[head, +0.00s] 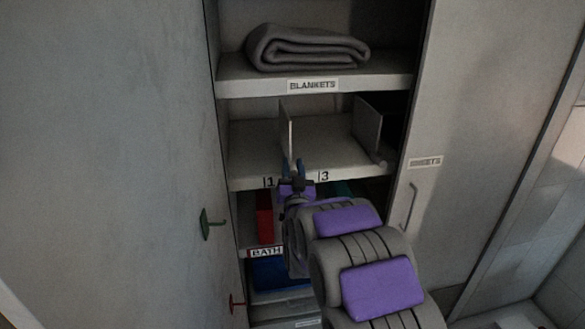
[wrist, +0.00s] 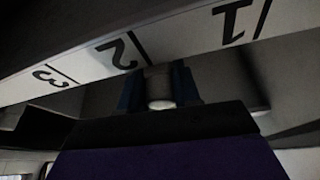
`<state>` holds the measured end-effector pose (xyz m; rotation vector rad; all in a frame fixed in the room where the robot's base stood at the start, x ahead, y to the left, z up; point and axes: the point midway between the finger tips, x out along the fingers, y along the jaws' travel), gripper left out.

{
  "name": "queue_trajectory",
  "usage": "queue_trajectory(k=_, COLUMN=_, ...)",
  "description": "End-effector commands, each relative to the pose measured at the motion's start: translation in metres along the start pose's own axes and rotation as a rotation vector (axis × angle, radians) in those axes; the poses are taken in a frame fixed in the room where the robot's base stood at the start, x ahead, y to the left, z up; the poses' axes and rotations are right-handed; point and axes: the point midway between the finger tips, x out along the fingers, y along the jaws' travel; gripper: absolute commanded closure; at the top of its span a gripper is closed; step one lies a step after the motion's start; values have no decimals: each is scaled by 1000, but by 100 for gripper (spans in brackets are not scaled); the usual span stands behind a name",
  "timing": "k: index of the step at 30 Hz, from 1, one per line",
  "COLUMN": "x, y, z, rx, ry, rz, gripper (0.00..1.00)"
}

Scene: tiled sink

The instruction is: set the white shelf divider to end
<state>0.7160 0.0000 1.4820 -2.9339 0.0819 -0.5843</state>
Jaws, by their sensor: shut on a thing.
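Two thin pale divider panels stand upright on the middle shelf (head: 325,137). The left divider (head: 286,122) is in line with my gripper (head: 293,169); the right divider (head: 367,125) stands near the shelf's right end, with a rounded knob at its front. My gripper's blue fingers are shut at the left divider's front end, at the shelf edge. In the wrist view my gripper (wrist: 158,88) is shut on a pale rounded knob (wrist: 160,103), close to the mark "2" on the shelf edge (wrist: 190,38). The gripper hides "2" in the head view.
A folded grey blanket (head: 305,48) lies on the shelf above, labelled BLANKETS. Red (head: 265,217) and blue (head: 280,272) items sit on lower shelves. A large door panel (head: 105,150) stands at left. The middle shelf is bare between the dividers.

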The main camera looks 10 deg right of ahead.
Motion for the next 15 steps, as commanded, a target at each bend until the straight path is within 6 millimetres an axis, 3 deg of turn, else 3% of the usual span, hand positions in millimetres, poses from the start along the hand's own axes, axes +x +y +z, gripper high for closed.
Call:
queue_trajectory(k=4, x=0, y=0, z=0, rx=0, ry=0, rz=0, gripper=100)
queue_trajectory(k=15, x=0, y=-4, z=1, rx=0, ry=1, rz=-1, gripper=100)
